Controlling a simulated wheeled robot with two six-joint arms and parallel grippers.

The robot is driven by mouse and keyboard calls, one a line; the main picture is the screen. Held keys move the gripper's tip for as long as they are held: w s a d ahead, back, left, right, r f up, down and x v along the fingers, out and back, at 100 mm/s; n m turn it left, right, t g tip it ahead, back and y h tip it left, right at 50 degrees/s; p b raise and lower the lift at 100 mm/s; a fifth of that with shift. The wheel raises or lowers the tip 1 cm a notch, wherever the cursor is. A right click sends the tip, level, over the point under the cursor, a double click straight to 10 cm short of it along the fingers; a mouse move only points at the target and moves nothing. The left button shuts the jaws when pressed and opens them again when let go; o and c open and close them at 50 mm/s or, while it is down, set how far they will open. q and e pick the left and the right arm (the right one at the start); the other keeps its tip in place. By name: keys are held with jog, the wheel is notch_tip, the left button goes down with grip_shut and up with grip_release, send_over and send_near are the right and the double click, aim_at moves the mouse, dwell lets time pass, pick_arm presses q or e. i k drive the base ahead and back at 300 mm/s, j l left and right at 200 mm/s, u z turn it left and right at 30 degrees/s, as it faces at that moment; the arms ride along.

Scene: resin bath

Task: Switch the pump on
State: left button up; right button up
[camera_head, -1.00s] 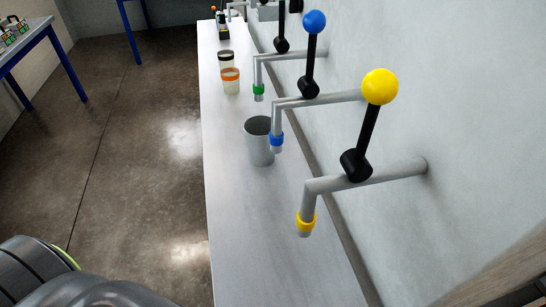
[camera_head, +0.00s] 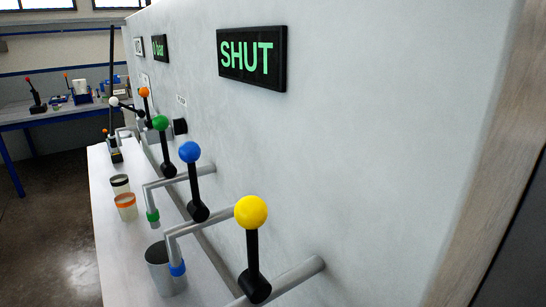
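No pump switch can be told for sure. A small black fitting (camera_head: 180,126) sits on the wall beyond the blue lever, below a small label too small to read. A black display (camera_head: 160,48) farther along the wall reads "0 bar" in green. A larger display (camera_head: 252,57) nearer to me reads "SHUT" in green. A lever with a white ball (camera_head: 115,102) and a lever with an orange ball (camera_head: 145,92) stand at the far end of the wall. Neither of my grippers is in view.
Taps with a yellow-ball lever (camera_head: 251,212), a blue-ball lever (camera_head: 190,152) and a green-ball lever (camera_head: 160,123) jut from the wall over a narrow bench (camera_head: 122,242). A grey cup (camera_head: 163,272) and two jars stand on it. Open floor lies left; a blue-legged table (camera_head: 60,114) stands behind.

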aim_at(180, 127)
jog(key=z, duration=0.25)
jog(key=i+j+z, duration=0.1)
jog(key=j+z, duration=0.25)
jog(key=j, duration=0.15)
jog(key=j+z, duration=0.3)
jog(key=j, duration=0.25)
jog(key=j+z, duration=0.35)
jog(key=j, duration=0.15)
jog(key=k+j, duration=0.1)
jog(key=j, duration=1.1)
jog(key=k+j+z, duration=0.1)
jog(key=j, duration=0.55)
jog(key=k+j, duration=0.1)
jog(key=j, duration=0.5)
